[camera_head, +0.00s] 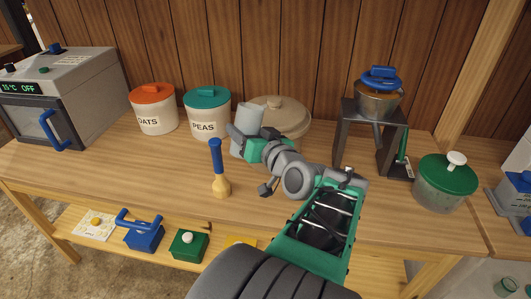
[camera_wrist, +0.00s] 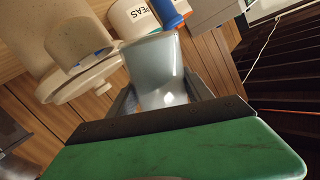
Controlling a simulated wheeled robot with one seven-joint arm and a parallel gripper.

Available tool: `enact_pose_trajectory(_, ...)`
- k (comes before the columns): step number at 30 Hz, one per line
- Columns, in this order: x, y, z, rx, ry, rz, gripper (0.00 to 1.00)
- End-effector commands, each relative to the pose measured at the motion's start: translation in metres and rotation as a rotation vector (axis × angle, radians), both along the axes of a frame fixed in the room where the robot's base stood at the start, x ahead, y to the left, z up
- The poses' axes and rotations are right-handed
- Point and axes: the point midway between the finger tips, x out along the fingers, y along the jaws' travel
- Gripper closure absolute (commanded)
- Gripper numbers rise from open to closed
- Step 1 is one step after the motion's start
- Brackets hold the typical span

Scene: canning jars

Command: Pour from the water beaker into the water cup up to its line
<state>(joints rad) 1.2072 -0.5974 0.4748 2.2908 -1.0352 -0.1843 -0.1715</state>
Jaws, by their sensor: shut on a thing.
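My gripper (camera_head: 242,135) is shut on a pale blue, translucent vessel (camera_head: 248,117), which looks like the water beaker, above the middle of the bench. It also shows in the wrist view (camera_wrist: 155,72), between the fingers and tilted in that picture. Another pale patch shows just below the gripper in the head view; I cannot tell whether it is the same vessel or a cup behind it. A speckled beige cylinder with a blue spot (camera_wrist: 75,30) shows at the upper left of the wrist view; I cannot tell what it is. No fill line or water level can be made out.
A blue-handled wooden tool (camera_head: 216,168) stands left of my gripper. The OATS jar (camera_head: 154,112), PEAS jar (camera_head: 207,115) and lidded beige crock (camera_head: 285,117) stand behind. A metal stand (camera_head: 385,135) with a pot and a green-lidded jar (camera_head: 445,185) are right. The bench's front left is clear.

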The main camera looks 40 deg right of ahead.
Motion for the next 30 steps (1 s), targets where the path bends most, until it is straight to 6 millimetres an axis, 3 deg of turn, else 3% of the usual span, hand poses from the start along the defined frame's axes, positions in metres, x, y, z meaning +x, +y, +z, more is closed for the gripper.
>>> enact_pose_trajectory(30,-0.0005,0.0029,0.0016,0.102,0.017,0.000,1.00)
